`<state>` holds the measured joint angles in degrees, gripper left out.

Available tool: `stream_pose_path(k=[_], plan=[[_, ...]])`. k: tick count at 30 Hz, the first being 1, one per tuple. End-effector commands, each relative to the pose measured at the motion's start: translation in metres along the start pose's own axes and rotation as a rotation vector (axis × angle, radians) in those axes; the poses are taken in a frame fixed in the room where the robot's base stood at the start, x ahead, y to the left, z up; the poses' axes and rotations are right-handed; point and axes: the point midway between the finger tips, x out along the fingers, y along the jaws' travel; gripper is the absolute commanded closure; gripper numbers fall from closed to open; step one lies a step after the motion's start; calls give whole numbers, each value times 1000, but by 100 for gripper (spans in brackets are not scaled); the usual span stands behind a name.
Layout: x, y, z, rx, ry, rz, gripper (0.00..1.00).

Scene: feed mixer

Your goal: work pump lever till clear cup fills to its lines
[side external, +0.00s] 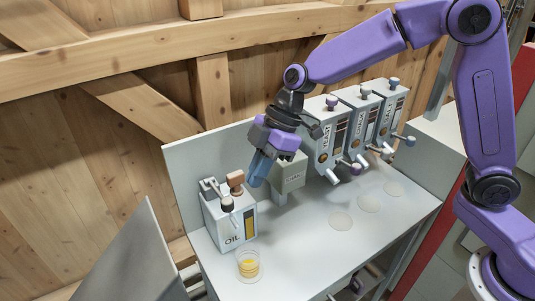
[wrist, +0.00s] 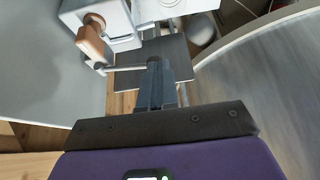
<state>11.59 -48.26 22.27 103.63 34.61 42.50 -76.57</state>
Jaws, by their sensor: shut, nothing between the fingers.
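The oil pump, a white box marked OIL (side external: 230,222), stands at the front left of the worktop. Its pump lever has a brown grip (side external: 236,179) that rises above the box; the grip also shows in the wrist view (wrist: 92,40). The clear cup (side external: 248,264) stands on the worktop in front of the box and holds yellow-orange liquid. Its lines are too small to read against the level. My gripper (side external: 257,182) is shut and empty, with its blue fingers pointing down just right of the brown grip, apart from it. In the wrist view the closed fingers (wrist: 157,66) are right of the grip.
A grey box on a post (side external: 289,175) stands close right of my gripper. Several tall dispensers with knobs (side external: 328,135) line the back right. Flat pale discs (side external: 341,221) lie before them. The worktop's front middle (side external: 300,255) is clear.

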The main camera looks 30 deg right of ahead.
Motion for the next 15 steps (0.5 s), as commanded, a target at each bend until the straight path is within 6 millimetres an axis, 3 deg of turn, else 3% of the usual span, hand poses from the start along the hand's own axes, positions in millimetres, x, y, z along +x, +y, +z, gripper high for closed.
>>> stream_pose_path(k=[6, 15], plan=[[-34, -4, 0, -1, 2, 4, 100], [-46, -7, 0, 1, 1, 2, 100]])
